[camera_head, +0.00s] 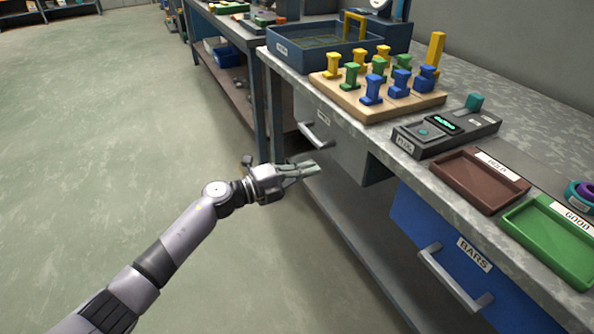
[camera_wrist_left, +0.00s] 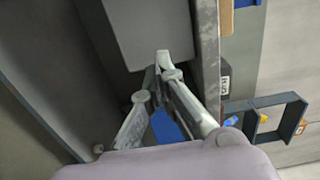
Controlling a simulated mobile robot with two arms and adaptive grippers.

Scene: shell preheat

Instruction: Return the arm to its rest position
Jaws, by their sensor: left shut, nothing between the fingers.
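My left arm (camera_head: 180,245) reaches in from the lower left in the head view. Its gripper (camera_head: 312,168) is shut and empty, beside the front of the workbench, below the bench top and near the grey drawer (camera_head: 335,135) with a silver handle. In the left wrist view the fingers (camera_wrist_left: 160,72) come together with nothing held between them. The grey drawer front (camera_wrist_left: 150,30) lies beyond the fingertips there. My right gripper is not in view.
The bench carries a wooden peg board (camera_head: 360,108), a blue-grey tray (camera_head: 285,47), a measuring device (camera_head: 445,135), a brown tray (camera_head: 468,190) and a green tray (camera_head: 545,235). The blue BARS drawer (camera_head: 415,215) has a protruding handle (camera_head: 450,280). Open floor (camera_head: 100,130) lies left.

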